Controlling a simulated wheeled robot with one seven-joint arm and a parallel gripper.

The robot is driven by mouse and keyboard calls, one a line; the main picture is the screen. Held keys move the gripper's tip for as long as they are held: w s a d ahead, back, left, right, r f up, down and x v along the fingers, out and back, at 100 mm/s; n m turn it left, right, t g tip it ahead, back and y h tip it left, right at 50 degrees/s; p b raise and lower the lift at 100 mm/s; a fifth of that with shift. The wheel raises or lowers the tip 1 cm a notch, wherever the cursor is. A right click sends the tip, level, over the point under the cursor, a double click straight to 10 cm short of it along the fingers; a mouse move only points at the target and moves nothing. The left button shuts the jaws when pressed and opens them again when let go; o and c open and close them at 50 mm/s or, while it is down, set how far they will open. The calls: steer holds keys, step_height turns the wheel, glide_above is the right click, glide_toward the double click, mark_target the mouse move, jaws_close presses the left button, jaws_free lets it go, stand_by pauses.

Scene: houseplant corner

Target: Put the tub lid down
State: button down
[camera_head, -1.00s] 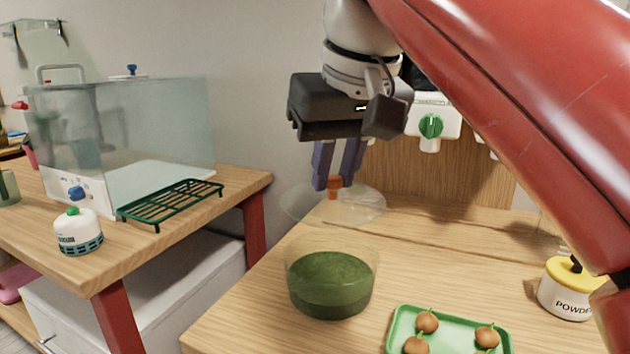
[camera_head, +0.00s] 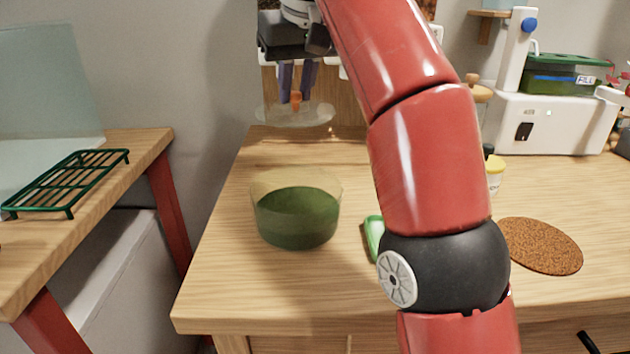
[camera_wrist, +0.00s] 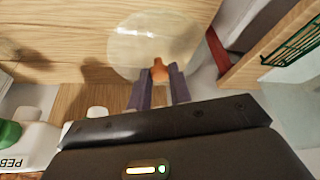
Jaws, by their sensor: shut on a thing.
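The tub lid (camera_head: 275,115) is a clear round disc with an orange knob. My gripper (camera_head: 296,98) is shut on the knob and holds the lid in the air, above the back left of the wooden table. In the wrist view the lid (camera_wrist: 150,42) spreads out beyond the fingertips (camera_wrist: 160,74). The clear tub (camera_head: 296,218), with dark green contents, stands open on the table, nearer the front than the lid. The lid is apart from the tub.
A cork mat (camera_head: 543,246) lies on the right of the table. A green tray (camera_head: 373,238) is mostly hidden behind my arm. A green rack (camera_head: 68,180) sits on the left bench.

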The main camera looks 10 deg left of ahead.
steer(key=shift+w+d+f, duration=0.15)
steer(key=shift+w+f, duration=0.2)
steer(key=shift+f, duration=0.05)
step_height(320, 180, down, 2)
steer(key=shift+s, duration=0.1)
step_height(320, 180, down, 8)
steer(key=b, duration=0.4)
steer(key=shift+r, duration=0.2)
steer(key=shift+f, duration=0.1)
steer(key=shift+f, duration=0.15)
steer(key=c, duration=1.3)
jaws_free()
